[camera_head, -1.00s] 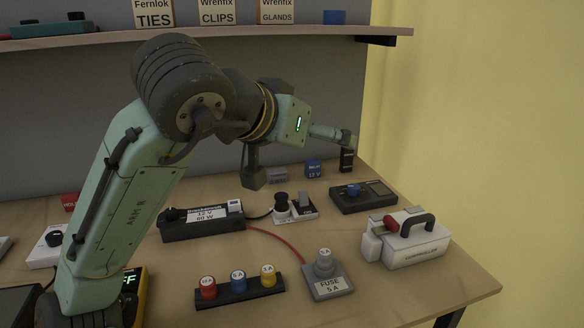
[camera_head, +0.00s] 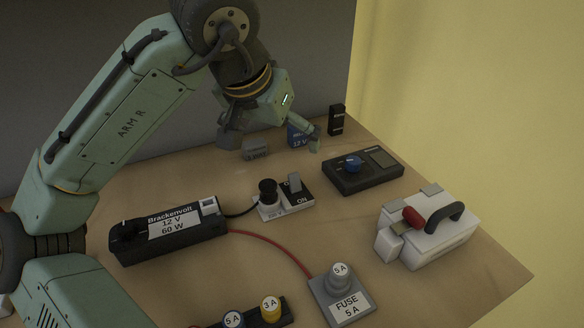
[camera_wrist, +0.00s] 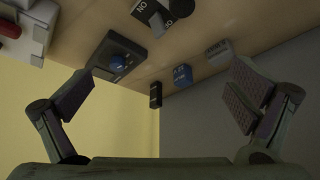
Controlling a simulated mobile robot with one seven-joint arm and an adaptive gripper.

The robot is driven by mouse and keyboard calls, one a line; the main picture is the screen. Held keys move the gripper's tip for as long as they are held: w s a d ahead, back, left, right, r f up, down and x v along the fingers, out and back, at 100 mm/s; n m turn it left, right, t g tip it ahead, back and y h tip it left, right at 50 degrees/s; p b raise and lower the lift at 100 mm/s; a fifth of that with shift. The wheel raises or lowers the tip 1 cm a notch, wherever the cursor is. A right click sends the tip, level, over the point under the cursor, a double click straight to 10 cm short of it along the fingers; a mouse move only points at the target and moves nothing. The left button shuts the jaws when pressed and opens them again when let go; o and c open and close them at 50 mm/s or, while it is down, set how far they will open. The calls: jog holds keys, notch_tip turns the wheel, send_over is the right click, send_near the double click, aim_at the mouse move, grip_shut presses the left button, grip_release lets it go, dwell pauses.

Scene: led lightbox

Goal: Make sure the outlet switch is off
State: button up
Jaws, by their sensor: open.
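The outlet (camera_head: 285,203) is a small black-and-white block on the bench, with a round black plug (camera_head: 267,189) in its left part and a grey switch lever (camera_head: 294,183) on its right part. An "ON" label shows at the front of the switch; I cannot tell for sure which way the lever is set. In the wrist view the outlet (camera_wrist: 153,14) is at the top edge, partly cut off. My gripper (camera_head: 271,140) is open and empty, above and behind the outlet, not touching it. Its spread fingers show in the wrist view (camera_wrist: 165,84).
A black power supply (camera_head: 170,232) stands left of the outlet. A black box with a blue knob (camera_head: 362,170) is to the right. Small blocks and a wall are behind.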

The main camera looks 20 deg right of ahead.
jog(key=b+x, duration=0.3)
jog(key=x, duration=0.2)
jog(key=shift+w+d+f, duration=0.15)
jog(key=shift+w+f, duration=0.05)
jog(key=shift+f, duration=0.15)
jog(key=shift+r, duration=0.1)
jog(key=p+v, duration=0.3)
jog(key=v, duration=0.7)
